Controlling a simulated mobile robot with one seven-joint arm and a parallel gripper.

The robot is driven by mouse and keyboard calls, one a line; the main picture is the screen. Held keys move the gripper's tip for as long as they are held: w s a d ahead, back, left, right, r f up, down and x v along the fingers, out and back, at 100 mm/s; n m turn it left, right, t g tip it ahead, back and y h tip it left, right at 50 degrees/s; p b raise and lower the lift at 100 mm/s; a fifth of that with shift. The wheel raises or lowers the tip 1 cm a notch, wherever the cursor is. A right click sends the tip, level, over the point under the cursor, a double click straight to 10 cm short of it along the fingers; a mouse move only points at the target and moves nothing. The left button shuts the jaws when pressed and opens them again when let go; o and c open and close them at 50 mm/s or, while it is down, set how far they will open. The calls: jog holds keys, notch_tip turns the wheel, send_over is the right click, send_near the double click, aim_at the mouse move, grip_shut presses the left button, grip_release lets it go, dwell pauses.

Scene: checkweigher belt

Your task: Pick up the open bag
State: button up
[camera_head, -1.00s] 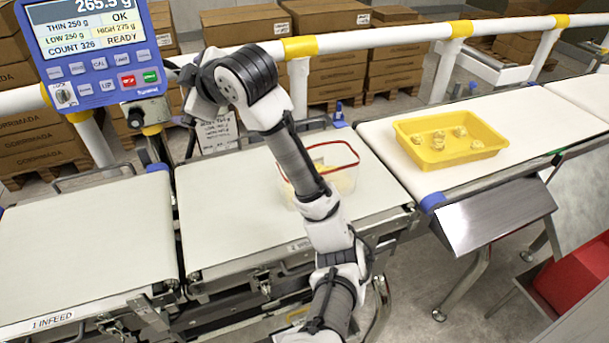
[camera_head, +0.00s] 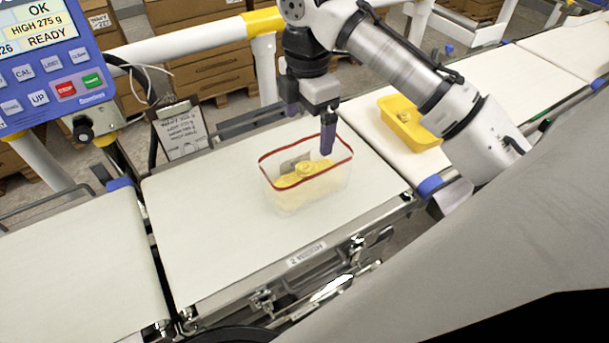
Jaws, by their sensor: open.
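The open bag (camera_head: 306,195) is clear with a red rim and holds yellow contents. It stands upright on the middle weighing belt (camera_head: 205,225). My gripper (camera_head: 308,132) hangs above it from my arm, pointing down, with its dark fingers spread apart. One finger overlaps the bag's far right rim in the picture; I cannot tell whether it touches. The other finger is further left and higher, in front of the belt's far edge. Nothing shows between the fingers.
A yellow tray (camera_head: 408,128) sits on the belt to the right, partly hidden by my arm. A blue display unit (camera_head: 45,65) stands at the upper left. A white rail (camera_head: 185,42) runs behind the belts. The weighing belt left of the bag is clear.

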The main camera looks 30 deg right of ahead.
send_over(307, 166)
jog(key=f, duration=0.5)
jog(key=shift+s+a+f+p, duration=0.1)
jog(key=shift+s+a+p, duration=0.05)
jog(key=shift+s+p, duration=0.15)
jog(key=shift+w+f+p, duration=0.15)
jog(key=shift+f+p, duration=0.3)
jog(key=shift+f, duration=0.95)
jog(key=shift+w+f+p, duration=0.1)
jog(key=shift+f+p, duration=0.3)
jog(key=shift+f, duration=0.95)
jog(key=c, duration=1.2)
